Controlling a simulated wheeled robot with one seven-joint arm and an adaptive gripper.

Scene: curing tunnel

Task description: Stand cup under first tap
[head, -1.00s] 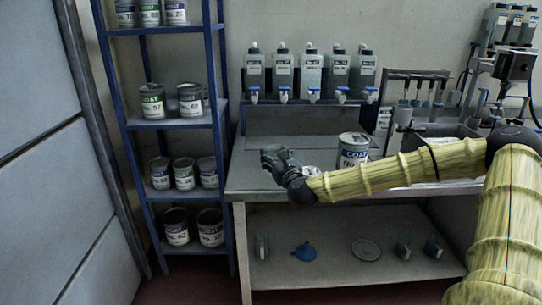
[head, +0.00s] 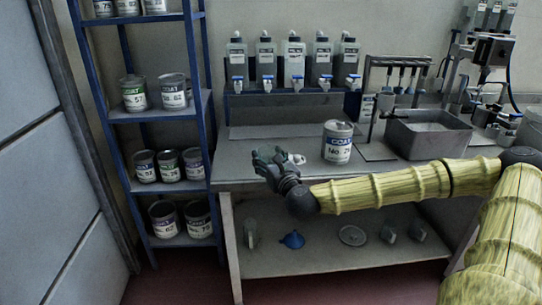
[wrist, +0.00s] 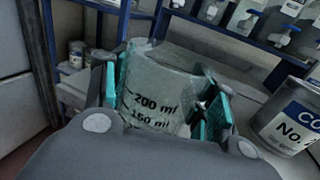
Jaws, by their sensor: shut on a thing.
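A clear measuring cup (wrist: 165,75) with "200 ml" and "150 ml" marks sits between the teal-padded fingers in the wrist view. My gripper (wrist: 168,100) is shut on it. In the head view my gripper (head: 268,160) is at the left part of the bench, in front of and below the bottles; the cup cannot be made out there. Several grey bottles with blue-handled taps hang in a row on a blue rack. The leftmost tap (head: 238,85) is above and left of my gripper, well apart from the cup.
A "COAT" can (head: 337,143) stands on the bench (head: 250,140) right of my gripper. A grey basin (head: 425,135) is further right. A blue shelf (head: 160,112) with cans stands left.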

